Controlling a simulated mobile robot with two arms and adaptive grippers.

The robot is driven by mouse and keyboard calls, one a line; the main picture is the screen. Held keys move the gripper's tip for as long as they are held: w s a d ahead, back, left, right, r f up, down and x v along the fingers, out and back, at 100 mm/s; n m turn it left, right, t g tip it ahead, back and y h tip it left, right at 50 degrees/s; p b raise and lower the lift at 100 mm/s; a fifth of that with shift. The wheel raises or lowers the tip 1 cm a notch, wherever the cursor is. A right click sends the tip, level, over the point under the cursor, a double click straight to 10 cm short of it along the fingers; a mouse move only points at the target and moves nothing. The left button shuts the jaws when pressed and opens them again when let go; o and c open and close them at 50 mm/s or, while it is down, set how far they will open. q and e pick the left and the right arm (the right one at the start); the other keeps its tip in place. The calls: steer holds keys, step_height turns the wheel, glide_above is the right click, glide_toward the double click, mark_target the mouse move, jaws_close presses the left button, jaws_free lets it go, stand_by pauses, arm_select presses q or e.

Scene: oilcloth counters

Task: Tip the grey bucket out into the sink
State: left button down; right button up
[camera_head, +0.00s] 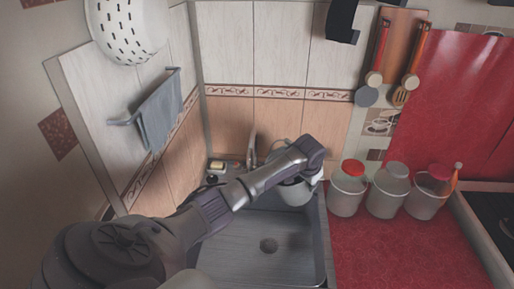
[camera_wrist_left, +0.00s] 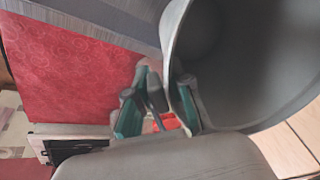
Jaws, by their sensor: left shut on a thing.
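The grey bucket (camera_head: 294,194) is at the back right part of the sink (camera_head: 225,245) in the head view. My left arm reaches over the sink from the left, and my left gripper (camera_head: 311,178) is at the bucket's right rim. In the left wrist view the bucket (camera_wrist_left: 250,60) fills the right side, with its wide mouth facing the camera. The left gripper (camera_wrist_left: 160,105) is shut on the bucket's rim there. The part of the inside that shows is plain grey, and I see no contents. The arm hides part of the bucket in the head view. My right gripper is out of view.
Several containers, one with a red lid (camera_head: 352,168), stand on the red oilcloth counter (camera_head: 385,250) right of the sink. A tap (camera_head: 251,152) rises behind the sink. A stove (camera_head: 490,220) is at far right. The sink's front part is clear.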

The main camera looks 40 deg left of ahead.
arm_select(q)
steer(key=shift+w+d+f+g+b, duration=0.1)
steer(key=shift+w+f+g+b, duration=0.65)
steer(key=shift+b, duration=1.45)
steer(key=shift+w+f+g+b, duration=0.4)
steer(key=shift+w+g+b, duration=0.65)
steer(key=shift+b, duration=1.15)
steer(key=shift+s, duration=0.3)
